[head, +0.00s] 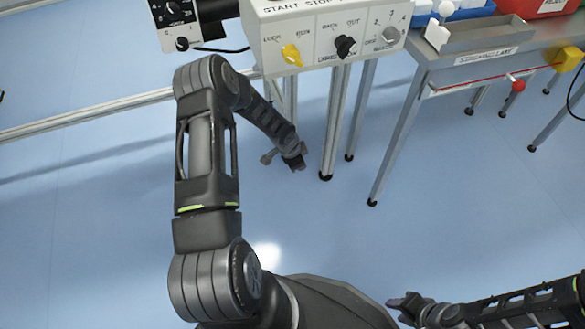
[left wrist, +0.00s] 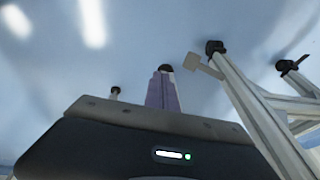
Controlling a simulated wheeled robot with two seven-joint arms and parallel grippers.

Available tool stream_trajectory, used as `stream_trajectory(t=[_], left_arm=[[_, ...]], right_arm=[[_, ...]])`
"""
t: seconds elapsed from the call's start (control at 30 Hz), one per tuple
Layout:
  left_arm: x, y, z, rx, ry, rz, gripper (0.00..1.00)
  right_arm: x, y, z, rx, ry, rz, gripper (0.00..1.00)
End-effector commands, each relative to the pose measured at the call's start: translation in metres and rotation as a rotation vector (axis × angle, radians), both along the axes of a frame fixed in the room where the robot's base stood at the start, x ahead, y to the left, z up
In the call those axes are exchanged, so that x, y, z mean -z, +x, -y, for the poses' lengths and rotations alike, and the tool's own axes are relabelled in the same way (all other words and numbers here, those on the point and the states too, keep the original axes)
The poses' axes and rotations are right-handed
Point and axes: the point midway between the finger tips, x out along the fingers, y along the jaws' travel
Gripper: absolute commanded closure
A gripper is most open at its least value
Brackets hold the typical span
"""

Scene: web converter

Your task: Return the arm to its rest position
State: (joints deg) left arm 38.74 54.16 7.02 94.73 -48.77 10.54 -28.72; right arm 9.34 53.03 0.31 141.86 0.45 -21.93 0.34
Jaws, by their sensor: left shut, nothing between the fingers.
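My left arm rises in the head view, bends at the top and comes down to the right. Its gripper (head: 295,163) hangs low beside the legs of the control console (head: 325,20), apart from its front panel. It is small and dark there, and it holds nothing that I can see. In the left wrist view the gripper's dark housing with a small lit light fills the bottom. My right gripper (head: 402,304) is at the lower right, over bare floor; its fingers are seen edge-on and no object shows in it.
The console carries a yellow knob (head: 292,55), a black knob (head: 345,46) and a grey knob (head: 391,35). A metal table (head: 440,75) with bins stands at the upper right. A long rail (head: 90,115) runs at the left. The blue floor is clear in front.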

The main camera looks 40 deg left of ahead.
Motion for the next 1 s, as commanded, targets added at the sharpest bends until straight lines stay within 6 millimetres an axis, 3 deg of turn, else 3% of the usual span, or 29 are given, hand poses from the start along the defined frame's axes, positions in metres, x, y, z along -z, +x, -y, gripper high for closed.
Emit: stream_trajectory(t=[0.17,0.87,0.93,1.0], left_arm=[[-0.012,0.004,0.004,0.001,0.0,0.0,1.0],[-0.014,0.01,0.006,-0.052,-0.023,0.02,1.0],[-0.012,0.008,0.022,-0.15,-0.095,0.039,1.0],[-0.006,-0.006,0.046,-0.266,-0.186,0.03,1.0]], right_arm=[[-0.007,-0.001,0.0,-0.001,0.001,-0.003,0.64],[-0.006,-0.001,0.0,-0.001,0.001,-0.004,0.64],[-0.006,-0.001,0.0,-0.001,0.001,-0.004,0.64],[-0.006,-0.001,0.0,-0.001,0.001,-0.004,0.64]])
